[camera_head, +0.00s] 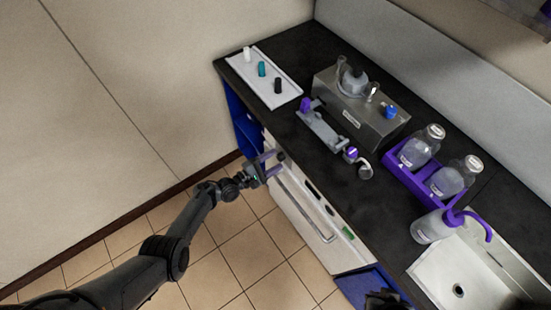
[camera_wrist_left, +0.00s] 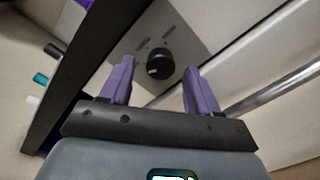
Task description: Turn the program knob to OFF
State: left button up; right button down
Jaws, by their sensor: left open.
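The program knob (camera_wrist_left: 158,65) is a round black dial on a grey panel (camera_wrist_left: 187,38) in the left wrist view. A small light mark shows near its lower left edge. Small labels beside it are too blurred to read. My left gripper (camera_head: 270,165) is open and empty, with purple fingers, in front of the white appliance under the counter. In the left wrist view its fingertips (camera_wrist_left: 160,75) stand apart to either side of the knob, which shows in the gap between them. I cannot tell whether they touch it. My right gripper is not clearly seen.
The appliance's long handle (camera_head: 305,215) runs just below the panel. The dark counter (camera_head: 290,115) overhangs above and holds a white tray (camera_head: 255,88), a metal bath (camera_head: 345,110), a purple bottle rack (camera_head: 432,196) and a sink (camera_head: 430,268). The tiled floor in front is clear.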

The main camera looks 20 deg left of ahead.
pick_arm(q)
jog(key=p+v, duration=0.2)
jog(key=v, duration=0.7)
jog(key=shift+s, duration=0.2)
jog(key=shift+a, duration=0.1)
